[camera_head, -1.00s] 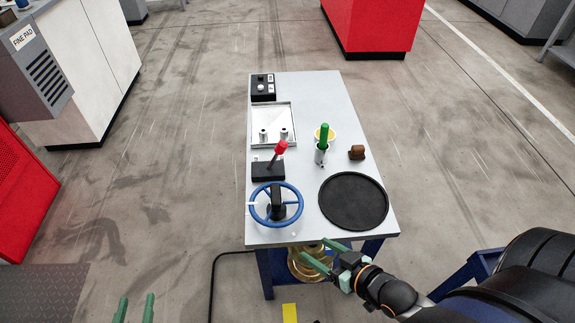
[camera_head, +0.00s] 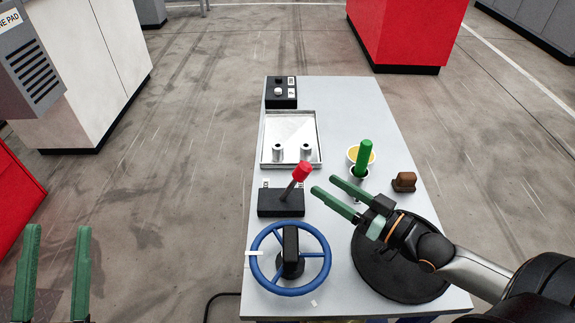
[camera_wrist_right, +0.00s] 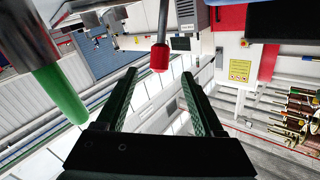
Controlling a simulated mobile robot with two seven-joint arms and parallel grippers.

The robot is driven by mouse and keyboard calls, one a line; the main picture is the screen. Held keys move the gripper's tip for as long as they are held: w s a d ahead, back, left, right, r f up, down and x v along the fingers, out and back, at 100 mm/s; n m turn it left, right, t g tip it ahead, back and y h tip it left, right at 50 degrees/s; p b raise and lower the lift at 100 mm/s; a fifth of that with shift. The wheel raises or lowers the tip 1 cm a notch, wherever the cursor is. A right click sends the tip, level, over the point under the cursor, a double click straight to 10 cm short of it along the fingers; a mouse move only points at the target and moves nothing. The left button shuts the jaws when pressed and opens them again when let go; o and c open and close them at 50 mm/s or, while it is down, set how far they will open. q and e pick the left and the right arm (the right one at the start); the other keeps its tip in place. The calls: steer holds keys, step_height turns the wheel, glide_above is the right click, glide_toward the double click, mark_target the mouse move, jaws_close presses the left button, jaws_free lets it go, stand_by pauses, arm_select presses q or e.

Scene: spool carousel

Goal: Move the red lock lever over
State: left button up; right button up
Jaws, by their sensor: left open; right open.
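The lock lever has a red knob (camera_head: 302,171) on a dark stick that rises tilted to the right from a black base (camera_head: 281,203) on the table. My right gripper (camera_head: 324,190) is open, with its green fingers pointing left toward the lever, just right of the knob and apart from it. In the right wrist view the red knob (camera_wrist_right: 160,57) shows ahead, between and beyond the open fingers (camera_wrist_right: 155,95). My left gripper (camera_head: 55,250) is open and empty at the lower left, off the table.
A blue handwheel (camera_head: 265,281) stands in front of the lever base. A green-handled tool (camera_head: 365,158) stands upright behind my right gripper, beside a brown block (camera_head: 404,181). A black round disc (camera_head: 369,270) lies under my right arm. A tray (camera_head: 266,157) with two posts lies behind the lever.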

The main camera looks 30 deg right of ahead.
mark_target(292, 184)
arm_select(q)
steer(key=shift+s+d+r+m+h+b, duration=0.1)
steer(key=shift+s+r+m+h+b, duration=0.2)
steer(key=shift+s+m+h+b, duration=0.25)
steer(key=shift+s+d+r+m+h+b, duration=0.1)
steer(key=shift+s+r+m+h+b, duration=0.15)
steer(key=shift+s+r+m+h, duration=0.4)
steer(key=shift+s+d+m+h+b, duration=0.15)
steer(key=shift+s+h+b, duration=0.25)
steer(key=shift+h, duration=0.4)
arm_select(e)
steer(key=shift+x, duration=5.55)
steer(key=shift+c, duration=0.2)
jaws_close()
